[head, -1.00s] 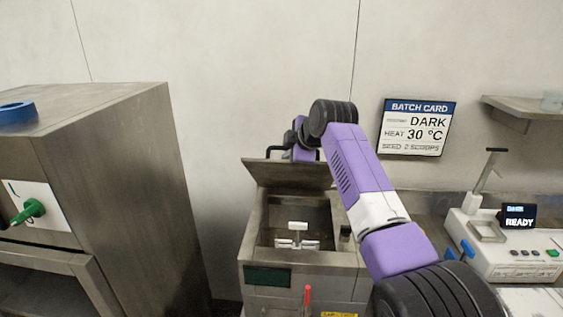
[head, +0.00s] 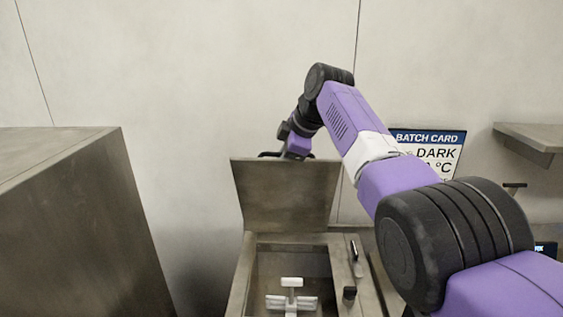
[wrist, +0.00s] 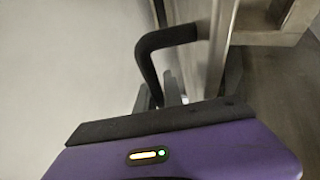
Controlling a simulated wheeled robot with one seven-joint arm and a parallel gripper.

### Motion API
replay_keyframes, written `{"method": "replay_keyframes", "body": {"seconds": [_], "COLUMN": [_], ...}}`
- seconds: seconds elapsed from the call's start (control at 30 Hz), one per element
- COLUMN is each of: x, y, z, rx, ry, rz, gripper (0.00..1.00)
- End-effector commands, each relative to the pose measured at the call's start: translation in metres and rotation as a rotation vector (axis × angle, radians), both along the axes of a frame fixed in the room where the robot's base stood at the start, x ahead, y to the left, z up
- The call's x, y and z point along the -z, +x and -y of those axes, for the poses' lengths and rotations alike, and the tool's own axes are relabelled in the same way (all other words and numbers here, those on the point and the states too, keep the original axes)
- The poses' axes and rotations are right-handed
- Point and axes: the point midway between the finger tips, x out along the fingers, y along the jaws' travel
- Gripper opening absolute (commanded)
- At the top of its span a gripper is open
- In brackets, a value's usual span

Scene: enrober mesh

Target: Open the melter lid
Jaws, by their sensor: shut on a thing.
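The melter (head: 240,285) is a grey steel box at the lower centre of the head view. Its lid (head: 285,195) stands raised, close to upright, at the back of the opening. A white stirrer (head: 291,298) shows inside the open well. A black bar handle (head: 270,155) runs along the lid's top edge, and it also shows in the wrist view (wrist: 148,62). My gripper (wrist: 172,100) is at this handle, shut on it. In the head view its fingers are hidden behind the lid's top edge.
A tall steel cabinet (head: 70,200) stands at the left. The batch card (head: 432,145) hangs on the wall, partly hidden by my arm. A steel shelf (head: 530,140) is at the right. Bare wall lies behind the lid.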

Motion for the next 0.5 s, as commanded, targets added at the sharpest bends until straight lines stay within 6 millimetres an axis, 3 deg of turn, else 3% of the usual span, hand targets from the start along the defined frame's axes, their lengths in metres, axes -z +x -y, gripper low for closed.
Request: {"method": "replay_keyframes", "body": {"seconds": [0.3,0.33,0.5], "x": [0.0012,0.0014,0.0013], "y": [0.0000,0.0000,-0.0001], "z": [-0.0004,-0.0003,-0.0004], "rx": [0.000,0.000,0.000], "ry": [0.000,0.000,0.000], "rz": [0.000,-0.001,-0.001], "gripper": [0.00,0.17,0.20]}}
